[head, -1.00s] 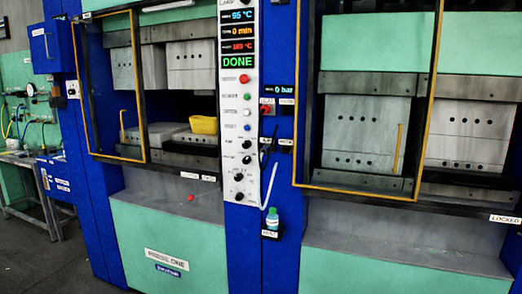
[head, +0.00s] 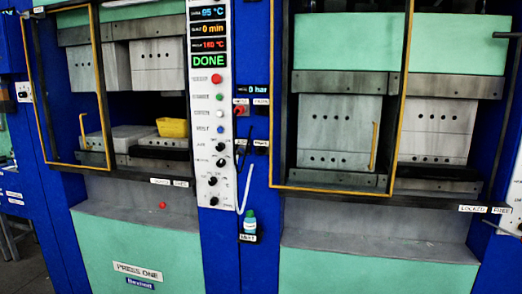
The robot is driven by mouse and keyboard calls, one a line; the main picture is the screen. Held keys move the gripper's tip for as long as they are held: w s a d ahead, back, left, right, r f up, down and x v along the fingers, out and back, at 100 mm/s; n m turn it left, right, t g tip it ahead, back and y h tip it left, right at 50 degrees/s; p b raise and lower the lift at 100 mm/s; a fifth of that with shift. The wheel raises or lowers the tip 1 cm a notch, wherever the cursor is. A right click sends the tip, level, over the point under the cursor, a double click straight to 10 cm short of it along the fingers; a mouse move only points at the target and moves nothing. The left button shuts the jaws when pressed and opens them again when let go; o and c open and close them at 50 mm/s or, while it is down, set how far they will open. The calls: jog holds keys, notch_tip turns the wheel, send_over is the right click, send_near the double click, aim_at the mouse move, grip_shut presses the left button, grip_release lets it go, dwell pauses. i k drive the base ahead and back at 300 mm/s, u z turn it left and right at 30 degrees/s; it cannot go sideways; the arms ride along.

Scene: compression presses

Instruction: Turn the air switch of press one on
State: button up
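Press one (head: 137,270) stands at the left, a blue frame with green panels and a "PRESS ONE" label. Its white control panel (head: 207,105) has displays reading 95 °C, 0 min and 160 °C and a green DONE. A small black knob (head: 23,92) on a white plate sits on the blue frame at the far left. A red switch (head: 240,110) is right of the panel, under a "0 bar" display. My gripper is not in view.
A second press (head: 380,270) stands at the right, with a yellow-edged guard door (head: 402,90). A yellow container (head: 173,127) lies inside press one. A small bottle (head: 250,222) stands on a holder between the presses. A little grey floor shows at lower left.

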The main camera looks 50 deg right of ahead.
aim_at(220, 146)
jog(key=z, duration=0.9)
jog(key=k, duration=0.95)
jog(key=i, duration=0.9)
jog(key=z, duration=0.05)
